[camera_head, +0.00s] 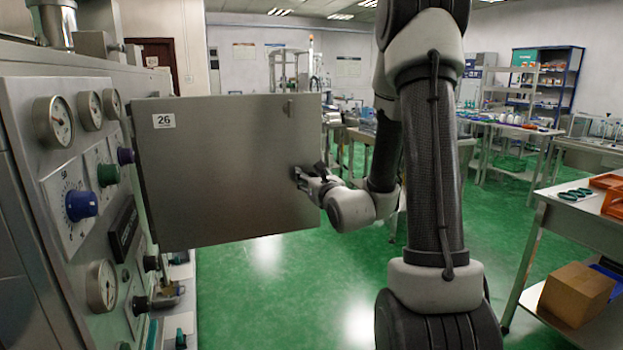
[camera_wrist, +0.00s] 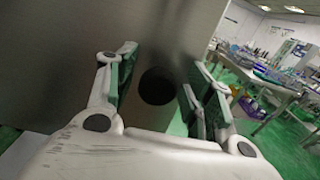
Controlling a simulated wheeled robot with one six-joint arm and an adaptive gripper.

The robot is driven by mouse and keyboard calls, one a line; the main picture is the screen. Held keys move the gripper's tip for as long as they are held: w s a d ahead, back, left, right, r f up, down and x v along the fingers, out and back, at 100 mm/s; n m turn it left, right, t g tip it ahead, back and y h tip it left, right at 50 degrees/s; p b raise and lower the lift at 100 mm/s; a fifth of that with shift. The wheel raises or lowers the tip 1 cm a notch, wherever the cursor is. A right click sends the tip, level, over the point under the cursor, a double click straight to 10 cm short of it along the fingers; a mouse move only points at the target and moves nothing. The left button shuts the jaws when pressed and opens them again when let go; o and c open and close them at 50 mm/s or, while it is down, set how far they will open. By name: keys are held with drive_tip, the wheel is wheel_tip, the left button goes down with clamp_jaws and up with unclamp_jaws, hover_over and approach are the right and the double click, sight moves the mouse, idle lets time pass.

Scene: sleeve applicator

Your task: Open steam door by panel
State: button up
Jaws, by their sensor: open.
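The steam door (camera_head: 228,170) is a flat grey metal panel with a "26" label. It stands swung out from the machine front at the left, so it is open. My gripper (camera_head: 305,178) is at the lower right part of the door face, close to its free edge. In the wrist view, my gripper (camera_wrist: 160,92) has its two fingers spread apart, with the door panel (camera_wrist: 165,35) filling the view in front of them. A dark round spot shows on the panel between the fingers. I cannot tell whether the fingers touch the door.
The machine front (camera_head: 75,165) at the left carries gauges, a blue knob (camera_head: 82,205), a green knob (camera_head: 108,175) and valves. A workbench (camera_head: 590,215) stands at the right, with a cardboard box (camera_head: 577,293) on its lower shelf. Green floor (camera_head: 285,290) is clear below the door.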

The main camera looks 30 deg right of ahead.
sight(308, 140)
wheel_tip(308, 140, up, 10)
idle(0.7)
idle(0.4)
